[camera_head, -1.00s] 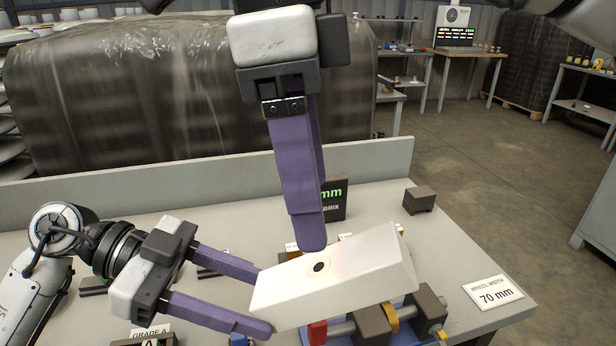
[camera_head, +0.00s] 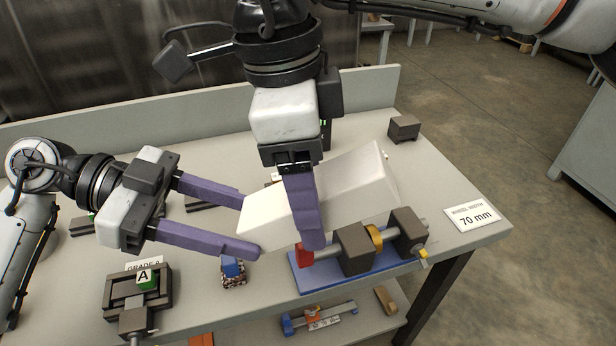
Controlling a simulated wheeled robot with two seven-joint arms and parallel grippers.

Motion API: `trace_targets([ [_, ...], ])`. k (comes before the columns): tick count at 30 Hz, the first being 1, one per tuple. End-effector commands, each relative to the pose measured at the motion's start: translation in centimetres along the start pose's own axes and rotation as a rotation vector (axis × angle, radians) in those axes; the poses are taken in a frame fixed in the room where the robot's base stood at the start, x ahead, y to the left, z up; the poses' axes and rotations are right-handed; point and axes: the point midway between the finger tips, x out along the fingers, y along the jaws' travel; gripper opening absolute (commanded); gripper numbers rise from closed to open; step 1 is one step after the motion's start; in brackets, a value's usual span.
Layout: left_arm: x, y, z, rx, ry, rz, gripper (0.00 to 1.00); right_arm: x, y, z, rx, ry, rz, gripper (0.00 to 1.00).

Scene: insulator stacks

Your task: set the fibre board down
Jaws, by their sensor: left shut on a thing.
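A blue-based fixture (camera_head: 310,280) with dark blocks and a rod stands at the front right of the bench. A "70 mm" sign (camera_head: 474,216) lies to its right. A dark block (camera_head: 404,129) sits at the back. A dark vise marked A (camera_head: 120,290) stands front left.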

Motion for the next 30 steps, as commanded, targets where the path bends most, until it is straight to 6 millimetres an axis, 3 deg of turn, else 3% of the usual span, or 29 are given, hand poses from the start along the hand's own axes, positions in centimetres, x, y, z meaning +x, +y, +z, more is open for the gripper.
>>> trace_targets([
  [4,0.0,0.0,-0.1,0.001,0.001,0.000,0.00,0.0,0.0,0.0,0.000,0.000,0.000,0.69],
  [12,0.0,0.0,-0.1,0.001,0.001,0.001,0.00,0.0,0.0,0.0,0.000,0.000,0.000,0.23],
  [13,0.0,0.1,-0.1,0.001,0.001,0.001,0.48,-0.1,0.0,0.0,0.001,-0.001,-0.001,0.21],
  [17,0.0,0.1,-0.1,0.001,0.001,0.002,0.68,-0.1,-0.1,0.0,0.001,-0.001,-0.001,0.21],
  [26,-0.1,0.0,0.0,0.000,0.000,0.000,0.68,-0.1,0.0,0.0,0.000,-0.001,0.000,0.21],
  [30,-1.4,-0.1,0.1,-0.001,-0.003,-0.002,0.68,-0.1,0.0,0.0,0.000,-0.001,0.000,0.21],
])
